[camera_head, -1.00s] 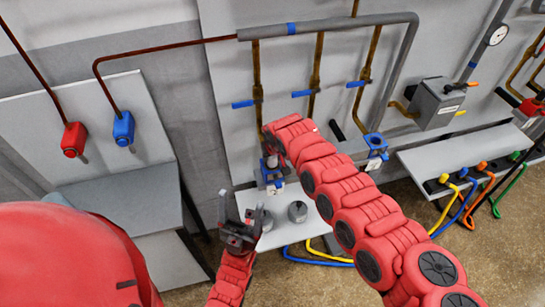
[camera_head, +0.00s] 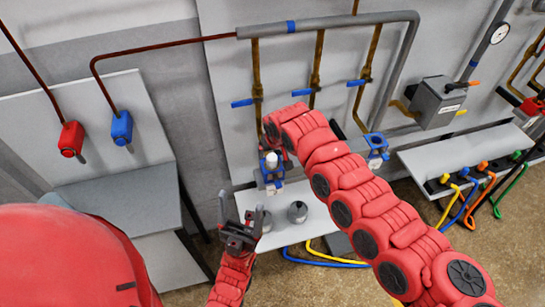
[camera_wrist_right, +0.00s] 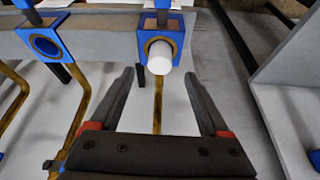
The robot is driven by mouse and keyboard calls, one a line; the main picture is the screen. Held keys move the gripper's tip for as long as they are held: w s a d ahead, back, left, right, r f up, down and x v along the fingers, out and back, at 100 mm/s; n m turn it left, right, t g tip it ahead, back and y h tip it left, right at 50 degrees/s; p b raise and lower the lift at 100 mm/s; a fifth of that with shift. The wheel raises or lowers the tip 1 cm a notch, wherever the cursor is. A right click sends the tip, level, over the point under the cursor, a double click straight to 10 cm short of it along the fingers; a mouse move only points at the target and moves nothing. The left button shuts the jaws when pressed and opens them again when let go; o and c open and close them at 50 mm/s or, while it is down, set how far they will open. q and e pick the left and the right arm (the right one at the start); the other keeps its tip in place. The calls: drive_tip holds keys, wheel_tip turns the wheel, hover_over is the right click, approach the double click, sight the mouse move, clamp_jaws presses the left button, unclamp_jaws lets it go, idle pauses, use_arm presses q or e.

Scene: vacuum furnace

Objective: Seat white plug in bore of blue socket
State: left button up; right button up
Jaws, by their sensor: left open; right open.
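The white plug (camera_head: 271,160) stands at the mouth of a blue socket (camera_head: 271,179) at the wall fixture. In the right wrist view the white plug (camera_wrist_right: 159,57) projects from the bore of the blue socket (camera_wrist_right: 144,42), with a brass-coloured ring partly visible around it. How deep it sits I cannot tell. My right gripper (camera_wrist_right: 159,73) is open and empty, its fingers on either side of the plug's line and apart from it. In the head view my right arm largely hides it. My left gripper (camera_head: 240,229) is open and empty, lower left of the socket.
Another blue socket (camera_head: 376,144), with an open bore in the right wrist view (camera_wrist_right: 45,46), is to one side. Two grey rounded objects, one of them here (camera_head: 297,211), are on the light shelf (camera_head: 290,232) below. Brass pipes with blue handles (camera_head: 301,92) run above.

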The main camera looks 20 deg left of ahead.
drive_tip(key=b+v, duration=0.4)
drive_tip(key=v, duration=0.8)
drive_tip(key=shift+r+b, duration=0.2)
drive_tip(key=shift+b, duration=0.1)
drive_tip(key=shift+s, duration=0.1)
